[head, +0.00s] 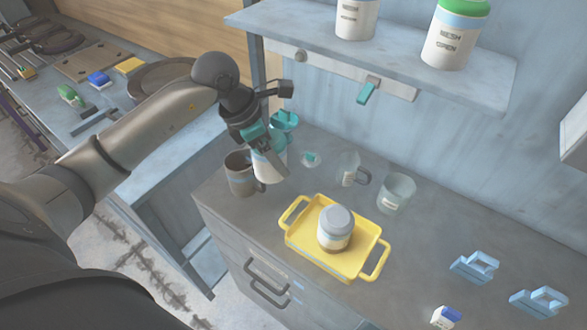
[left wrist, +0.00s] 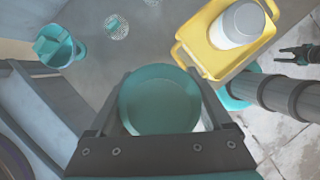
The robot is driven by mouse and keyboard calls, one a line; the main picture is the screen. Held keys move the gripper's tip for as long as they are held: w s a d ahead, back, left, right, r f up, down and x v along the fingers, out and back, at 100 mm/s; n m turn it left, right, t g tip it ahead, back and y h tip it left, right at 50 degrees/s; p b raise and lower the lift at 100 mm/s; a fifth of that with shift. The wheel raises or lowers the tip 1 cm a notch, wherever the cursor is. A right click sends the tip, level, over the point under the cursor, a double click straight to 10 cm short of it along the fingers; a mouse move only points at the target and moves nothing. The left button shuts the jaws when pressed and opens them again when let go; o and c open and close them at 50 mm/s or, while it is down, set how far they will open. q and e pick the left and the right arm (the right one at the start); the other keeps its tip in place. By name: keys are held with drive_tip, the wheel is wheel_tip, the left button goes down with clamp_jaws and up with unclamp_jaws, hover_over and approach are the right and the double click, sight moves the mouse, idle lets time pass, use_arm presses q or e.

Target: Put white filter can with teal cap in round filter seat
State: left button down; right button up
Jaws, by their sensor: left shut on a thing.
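The white filter can (head: 268,168) is in my left gripper (head: 262,150), above the back left part of the counter. Its round teal cap (left wrist: 160,100) fills the space between the two fingers in the left wrist view. The gripper partly hides the can in the head view. A small round perforated disc (head: 310,159) with a teal piece lies on the counter to the right of the can; it also shows in the left wrist view (left wrist: 117,27). I cannot tell whether it is the filter seat. A dark gripper (left wrist: 298,53), apparently my right, shows at the right edge of the left wrist view.
A dark mug (head: 240,178) stands close left of the can. A teal cup (head: 286,120) stands behind it. A yellow tray (head: 300,242) holds a grey-lidded jar (head: 335,225). Glass cups (head: 397,192) stand behind the tray. A shelf (head: 400,55) overhangs the counter's back.

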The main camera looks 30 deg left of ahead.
use_arm(q)
drive_tip(key=w, duration=0.6)
drive_tip(key=f, duration=0.7)
drive_tip(key=d+f+b, duration=0.1)
drive_tip(key=f, duration=0.3)
drive_tip(key=shift+f, duration=0.1)
drive_tip(key=shift+w+f, duration=0.15)
drive_tip(key=shift+w, duration=0.05)
drive_tip(key=shift+f, duration=0.2)
unclamp_jaws()
drive_tip(key=shift+r, duration=0.1)
